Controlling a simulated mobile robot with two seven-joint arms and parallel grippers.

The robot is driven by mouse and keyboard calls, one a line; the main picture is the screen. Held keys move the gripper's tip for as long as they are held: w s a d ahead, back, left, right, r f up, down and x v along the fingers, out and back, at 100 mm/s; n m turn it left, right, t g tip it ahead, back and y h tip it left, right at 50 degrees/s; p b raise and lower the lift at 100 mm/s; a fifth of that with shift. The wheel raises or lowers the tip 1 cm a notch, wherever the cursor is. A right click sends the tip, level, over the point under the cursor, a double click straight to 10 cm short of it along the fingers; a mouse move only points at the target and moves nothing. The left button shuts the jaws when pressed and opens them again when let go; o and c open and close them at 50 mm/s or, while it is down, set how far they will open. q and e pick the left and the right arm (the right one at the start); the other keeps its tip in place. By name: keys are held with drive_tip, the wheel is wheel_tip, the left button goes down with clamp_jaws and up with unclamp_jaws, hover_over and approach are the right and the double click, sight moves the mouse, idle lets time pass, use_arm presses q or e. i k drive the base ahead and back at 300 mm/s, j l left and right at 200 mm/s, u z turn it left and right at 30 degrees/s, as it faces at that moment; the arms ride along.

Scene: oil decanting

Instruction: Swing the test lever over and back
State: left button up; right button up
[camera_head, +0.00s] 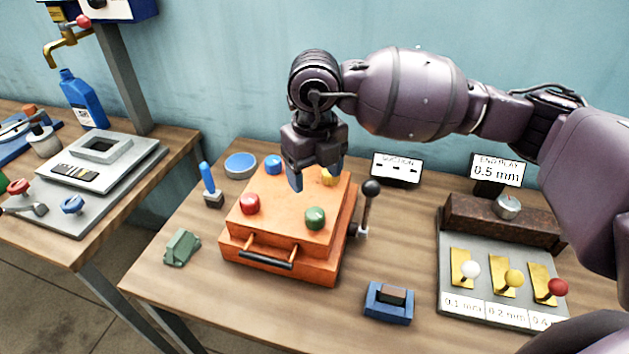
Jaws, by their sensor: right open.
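An orange box (285,240) stands on the wooden bench, with a black handle at its front. A lever with a black ball knob (371,188) stands nearly upright at the box's right side. It is the likely test lever, though no label shows on it. My right gripper (316,178) is above the back of the box, pointing down, with its blue-tipped fingers apart. A yellow knob (328,178) shows partly behind the fingers; I cannot tell whether they touch it. The gripper is left of the lever and apart from it. My left gripper is not in view.
Red (250,204), green (315,218) and blue (273,164) knobs stick up from the box. A panel with small ball-tipped levers (488,310) lies to the right. A blue block (389,302) sits in front. A second bench (150,190) stands left, across a gap.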

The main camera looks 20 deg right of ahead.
sight(368, 206)
drive_tip(key=k, duration=1)
